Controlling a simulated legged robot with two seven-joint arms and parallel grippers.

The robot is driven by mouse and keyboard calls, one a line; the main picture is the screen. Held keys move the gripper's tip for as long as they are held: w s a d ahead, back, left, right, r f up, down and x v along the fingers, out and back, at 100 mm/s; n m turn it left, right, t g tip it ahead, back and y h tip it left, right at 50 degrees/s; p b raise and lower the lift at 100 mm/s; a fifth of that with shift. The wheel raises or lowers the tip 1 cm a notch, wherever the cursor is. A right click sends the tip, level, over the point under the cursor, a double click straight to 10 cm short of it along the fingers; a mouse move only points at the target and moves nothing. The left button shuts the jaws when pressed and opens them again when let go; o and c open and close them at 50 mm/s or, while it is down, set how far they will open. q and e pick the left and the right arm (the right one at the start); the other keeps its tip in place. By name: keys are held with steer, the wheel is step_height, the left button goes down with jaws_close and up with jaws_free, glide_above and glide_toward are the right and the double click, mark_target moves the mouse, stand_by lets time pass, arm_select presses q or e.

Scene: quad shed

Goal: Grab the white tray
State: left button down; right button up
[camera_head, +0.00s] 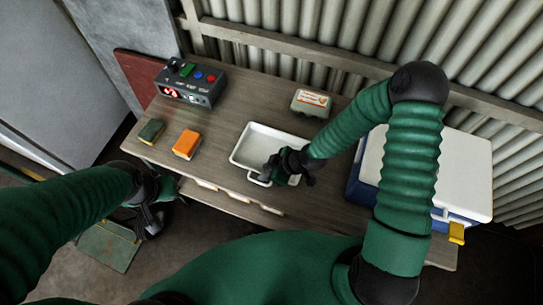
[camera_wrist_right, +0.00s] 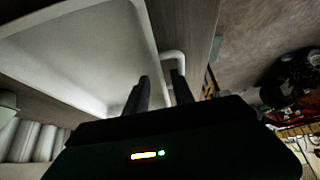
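The white tray (camera_head: 262,128) lies on the wooden workbench, a shallow rectangle with a small looped handle on its near side. My right gripper (camera_head: 273,178) is over the tray's near edge, by that handle. In the right wrist view the tray (camera_wrist_right: 75,50) fills the upper left and its handle (camera_wrist_right: 174,54) shows just beyond the fingers. The right gripper's fingers (camera_wrist_right: 160,90) are apart, with part of the tray's edge between them; I cannot tell whether they touch it. My left gripper (camera_head: 152,215) hangs in front of the bench, away from the tray; its finger opening is unclear.
On the bench (camera_head: 222,182) are a control box (camera_head: 190,84) with coloured buttons, an orange block (camera_head: 187,143), a green sponge-like block (camera_head: 151,131) and an egg carton (camera_head: 310,102). A blue cooler with a white lid (camera_head: 465,170) stands right. A corrugated wall is behind.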

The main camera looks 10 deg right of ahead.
steer(key=shift+w+a+f, duration=0.2)
steer(key=shift+w+f, duration=0.15)
steer(key=shift+f, duration=0.05)
steer(key=shift+s+r, duration=0.1)
steer(key=shift+s, duration=0.05)
jaws_close()
stand_by(1.0)
